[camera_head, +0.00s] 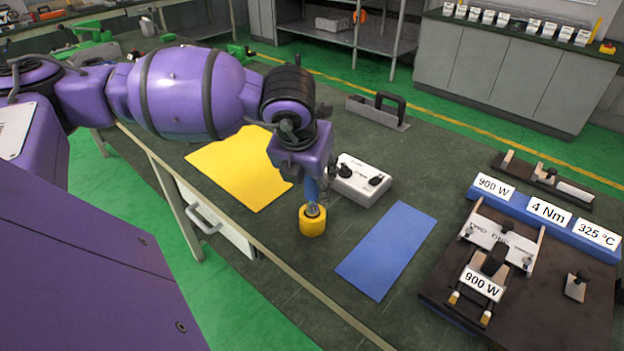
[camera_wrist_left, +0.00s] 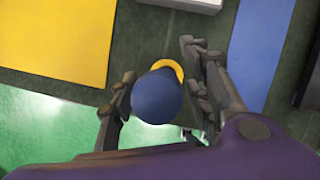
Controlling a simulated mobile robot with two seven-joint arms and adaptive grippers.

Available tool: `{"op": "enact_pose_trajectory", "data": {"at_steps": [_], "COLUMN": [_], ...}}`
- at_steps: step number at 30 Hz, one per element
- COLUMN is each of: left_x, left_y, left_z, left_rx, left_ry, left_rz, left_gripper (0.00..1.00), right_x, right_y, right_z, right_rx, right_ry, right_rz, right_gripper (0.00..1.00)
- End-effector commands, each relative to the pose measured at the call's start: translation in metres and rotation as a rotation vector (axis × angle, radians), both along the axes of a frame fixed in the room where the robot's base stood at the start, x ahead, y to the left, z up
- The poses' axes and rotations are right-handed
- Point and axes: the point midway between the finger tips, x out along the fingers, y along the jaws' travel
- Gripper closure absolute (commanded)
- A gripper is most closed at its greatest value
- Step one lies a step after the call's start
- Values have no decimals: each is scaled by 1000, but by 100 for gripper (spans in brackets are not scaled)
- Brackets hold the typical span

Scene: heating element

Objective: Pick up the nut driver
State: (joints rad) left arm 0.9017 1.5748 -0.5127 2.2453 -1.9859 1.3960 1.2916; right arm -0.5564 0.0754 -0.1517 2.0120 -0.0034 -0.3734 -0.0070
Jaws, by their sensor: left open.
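The nut driver shows a blue handle (camera_head: 311,188) standing about upright in a yellow round holder (camera_head: 313,227) near the front edge of the bench. In the left wrist view the handle's rounded blue end (camera_wrist_left: 157,96) faces the camera, with the yellow rim (camera_wrist_left: 170,68) partly visible behind it. My left gripper (camera_head: 312,203) is above the holder, pointing down. Its two fingers are open, one on each side of the handle; I cannot tell whether either touches it. The driver's lower part is hidden. My right gripper is not in view.
A yellow mat (camera_head: 238,170) lies left of the holder and a blue mat (camera_head: 388,250) right. A white control box (camera_head: 362,182) stands close behind the gripper. A dark fixture board (camera_head: 585,310) with labelled blocks is at the right. A grey handled piece (camera_head: 375,112) is farther back.

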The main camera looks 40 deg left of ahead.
Motion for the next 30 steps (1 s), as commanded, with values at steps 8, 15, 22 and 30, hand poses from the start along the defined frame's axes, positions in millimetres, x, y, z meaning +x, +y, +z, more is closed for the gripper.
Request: {"op": "enact_pose_trajectory", "data": {"at_steps": [8,15,22,30], "left_x": [0,0,0,1], "left_y": [0,0,0,0], "left_z": [0,0,1,10], "left_rx": [-1,0,1,2], "left_ry": [0,0,-2,-5], "left_rz": [0,0,0,0], "left_gripper": [75,100,100,100], "right_x": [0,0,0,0], "right_y": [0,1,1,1], "right_z": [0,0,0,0], "right_rx": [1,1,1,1], "right_ry": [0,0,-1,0], "right_rz": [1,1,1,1], "right_gripper": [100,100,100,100]}}
